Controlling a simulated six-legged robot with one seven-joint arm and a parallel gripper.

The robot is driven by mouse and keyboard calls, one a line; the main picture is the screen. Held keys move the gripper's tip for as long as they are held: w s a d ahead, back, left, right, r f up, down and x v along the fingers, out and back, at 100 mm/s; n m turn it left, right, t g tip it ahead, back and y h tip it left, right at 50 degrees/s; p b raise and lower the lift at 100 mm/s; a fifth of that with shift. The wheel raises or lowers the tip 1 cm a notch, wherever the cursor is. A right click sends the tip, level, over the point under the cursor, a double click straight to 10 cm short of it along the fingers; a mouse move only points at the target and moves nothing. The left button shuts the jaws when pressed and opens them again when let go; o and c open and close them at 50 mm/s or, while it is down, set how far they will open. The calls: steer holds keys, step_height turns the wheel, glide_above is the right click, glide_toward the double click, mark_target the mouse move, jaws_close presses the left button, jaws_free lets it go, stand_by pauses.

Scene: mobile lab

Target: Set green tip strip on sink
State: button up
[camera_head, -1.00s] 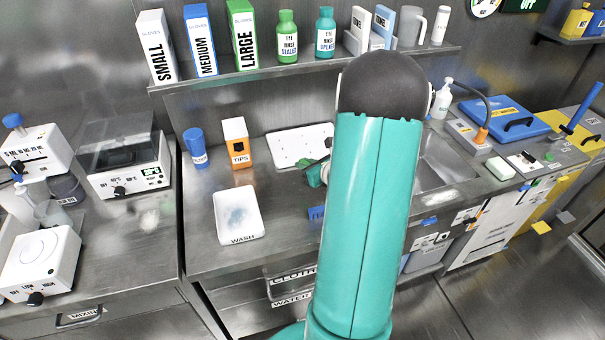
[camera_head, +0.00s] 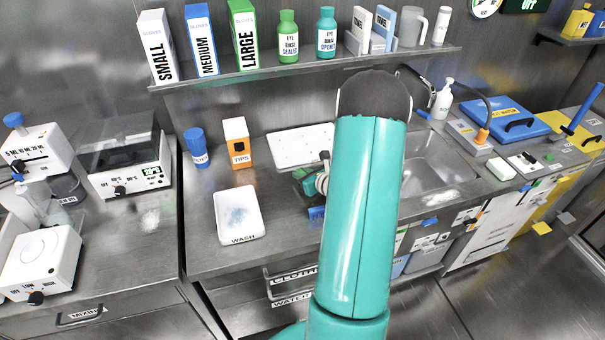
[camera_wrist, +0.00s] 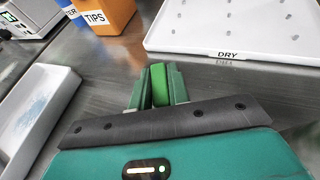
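The green tip strip (camera_wrist: 159,86) sits between the two green fingers of my gripper (camera_wrist: 158,72) in the wrist view. The fingers press it from both sides, and it is held above the steel counter. In the head view my gripper (camera_head: 301,174) is partly hidden by my arm, just in front of the white DRY tray (camera_head: 285,150); the strip cannot be made out clearly there. The sink (camera_head: 432,160) is a steel basin to the right of my arm, with its left part hidden by the arm.
The orange TIPS box (camera_head: 238,155) and a blue cup (camera_head: 196,152) stand at the back left. The white WASH tray (camera_head: 239,235) lies left of my arm. A blue piece (camera_head: 316,213) is at the counter's front. A soap bottle (camera_head: 442,100) stands behind the sink.

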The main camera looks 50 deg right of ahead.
steer(key=o, duration=0.3)
steer(key=shift+r, duration=0.15)
steer(key=v, duration=1.2)
steer(key=w+a+r+n+g+y, duration=0.25)
steer(key=a+r+n, duration=0.2)
steer(key=a, duration=0.35)
steer(key=w+a+r+n+g+y, duration=0.1)
steer(key=a+r+n+y, duration=0.2)
steer(key=a+n, duration=0.4)
steer(key=w+a+r+n+g+y, duration=0.1)
steer(key=w+a+r+n+y, duration=0.25)
steer(key=a, duration=0.55)
steer(key=s+a+r+n+g+h, duration=0.1)
steer(key=s+a+r+n+h, duration=0.1)
steer(key=n, duration=0.5)
steer(key=s+a+r+n+g+h, duration=0.1)
steer(key=s+a+r+n+h, duration=0.2)
steer(key=s+a+r+n, duration=0.2)
steer(key=s+a+r+n+g+h, duration=0.1)
steer(key=s+a+r+n, duration=0.3)
steer(key=n, duration=0.6)
steer(key=shift+s+a+r+h, duration=0.1)
steer(key=shift+s+a+h, duration=0.7)
steer(key=shift+s+a, duration=0.55)
